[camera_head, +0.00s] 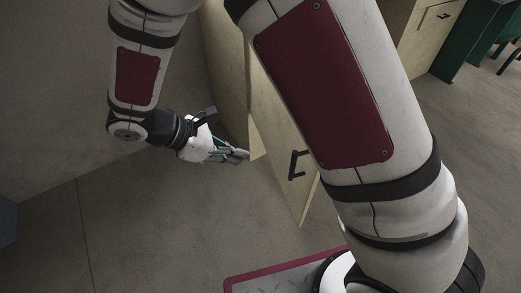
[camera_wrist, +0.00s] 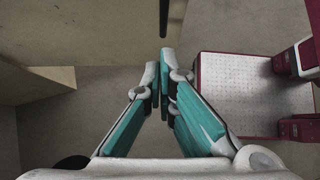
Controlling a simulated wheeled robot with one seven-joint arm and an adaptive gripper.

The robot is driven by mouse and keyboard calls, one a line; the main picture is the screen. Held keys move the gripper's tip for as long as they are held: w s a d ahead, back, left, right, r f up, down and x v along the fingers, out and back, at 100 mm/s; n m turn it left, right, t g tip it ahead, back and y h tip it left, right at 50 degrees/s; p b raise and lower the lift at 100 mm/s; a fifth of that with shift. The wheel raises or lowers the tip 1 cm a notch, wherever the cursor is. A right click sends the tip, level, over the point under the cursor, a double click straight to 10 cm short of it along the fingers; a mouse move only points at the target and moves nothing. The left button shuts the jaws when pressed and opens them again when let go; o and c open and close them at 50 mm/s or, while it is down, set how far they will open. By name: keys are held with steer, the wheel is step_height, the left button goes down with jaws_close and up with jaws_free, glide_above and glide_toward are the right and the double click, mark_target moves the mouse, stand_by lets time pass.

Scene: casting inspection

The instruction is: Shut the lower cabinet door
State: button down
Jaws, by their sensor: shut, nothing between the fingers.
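The lower cabinet door (camera_head: 277,125) is a pale wooden panel with a black bar handle (camera_head: 296,165). It stands at an angle to the cabinet body (camera_head: 226,75), apparently ajar; my upper arm hides part of it.
Another wooden cabinet (camera_head: 432,28) with a dark handle stands at the upper right beside a green panel (camera_head: 470,45). Open grey floor (camera_head: 150,225) lies left of and below my gripper. My red-edged base shows in both views.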

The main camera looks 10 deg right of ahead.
steer(key=d+r+p+x, duration=0.1)
steer(key=d+r+x, duration=0.1)
steer(key=x, duration=1)
steer(key=shift+d+p, duration=0.15)
steer(key=shift+p, duration=0.15)
steer(key=shift+w+f, duration=0.1)
